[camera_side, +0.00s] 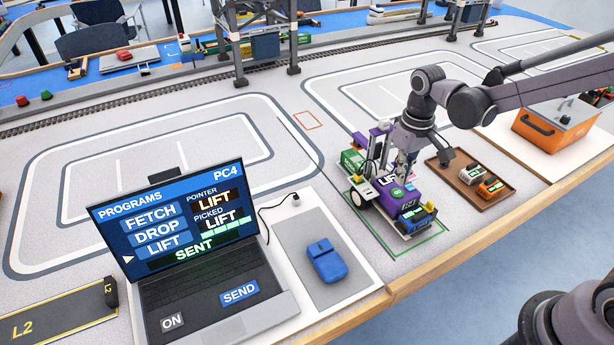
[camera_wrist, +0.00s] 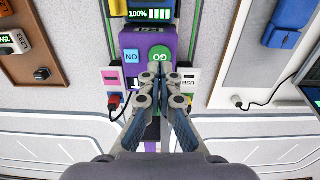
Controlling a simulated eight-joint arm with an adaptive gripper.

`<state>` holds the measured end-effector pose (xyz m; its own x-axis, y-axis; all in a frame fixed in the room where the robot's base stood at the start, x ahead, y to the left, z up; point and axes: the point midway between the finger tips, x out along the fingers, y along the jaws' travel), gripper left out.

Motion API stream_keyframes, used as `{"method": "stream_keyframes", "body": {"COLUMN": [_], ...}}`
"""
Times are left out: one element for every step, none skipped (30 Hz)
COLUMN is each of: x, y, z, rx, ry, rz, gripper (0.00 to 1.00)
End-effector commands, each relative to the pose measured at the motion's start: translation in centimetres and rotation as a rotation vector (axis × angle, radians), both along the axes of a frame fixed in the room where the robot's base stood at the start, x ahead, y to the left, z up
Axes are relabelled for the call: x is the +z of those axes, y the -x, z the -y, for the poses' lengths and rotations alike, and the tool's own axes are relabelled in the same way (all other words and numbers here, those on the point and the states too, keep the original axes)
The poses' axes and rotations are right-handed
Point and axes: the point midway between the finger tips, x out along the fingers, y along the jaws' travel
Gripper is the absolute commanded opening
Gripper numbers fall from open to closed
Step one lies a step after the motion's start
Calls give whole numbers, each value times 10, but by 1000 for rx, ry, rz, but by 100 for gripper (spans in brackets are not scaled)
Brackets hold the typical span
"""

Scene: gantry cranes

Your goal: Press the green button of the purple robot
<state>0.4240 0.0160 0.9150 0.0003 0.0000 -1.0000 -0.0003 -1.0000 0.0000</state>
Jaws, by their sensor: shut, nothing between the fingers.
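The purple robot (camera_side: 407,202) stands inside a green-outlined square on the table. Its top shows in the wrist view (camera_wrist: 145,38), with a round green GO button (camera_wrist: 160,53) and a light blue ON button (camera_wrist: 132,56) beside it. My gripper (camera_wrist: 159,72) is shut and empty, pointing down at the robot's top. Its fingertips overlap the lower edge of the green button in the wrist view; I cannot tell if they touch it. In the side view my gripper (camera_side: 400,178) hangs over the robot, and the fingers hide part of its top.
A laptop (camera_side: 175,240) shows LIFT picked and SENT. A blue mouse (camera_side: 326,261) lies right of it. A brown tray (camera_side: 462,190) with two battery packs and an orange box (camera_side: 553,124) stand right of the robot.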

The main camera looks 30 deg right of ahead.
Motion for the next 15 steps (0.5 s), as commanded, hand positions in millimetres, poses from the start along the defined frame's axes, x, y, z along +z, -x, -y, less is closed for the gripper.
{"method": "stream_keyframes", "body": {"x": [-7,-11,-15,-18,-20,-23,-25,-26,-28,-29,-29,-30,-30,-30,-30], "y": [0,0,0,0,0,0,0,0,0,0,0,0,0,0,0], "z": [0,0,0,0,0,0,0,0,0,0,0,0,0,0,0], "rx": [0,0,0,0,1,1,1,1,1,1,1,1,1,1,1], "ry": [-1,-1,-1,-1,-1,-1,-1,-1,-2,-2,-2,-2,-2,-2,-2], "rz": [1,1,1,2,2,2,2,2,2,3,3,3,3,3,3], "gripper": [0,0,0,0,0,0,0,0,0,0,0,0,0,0,0]}}
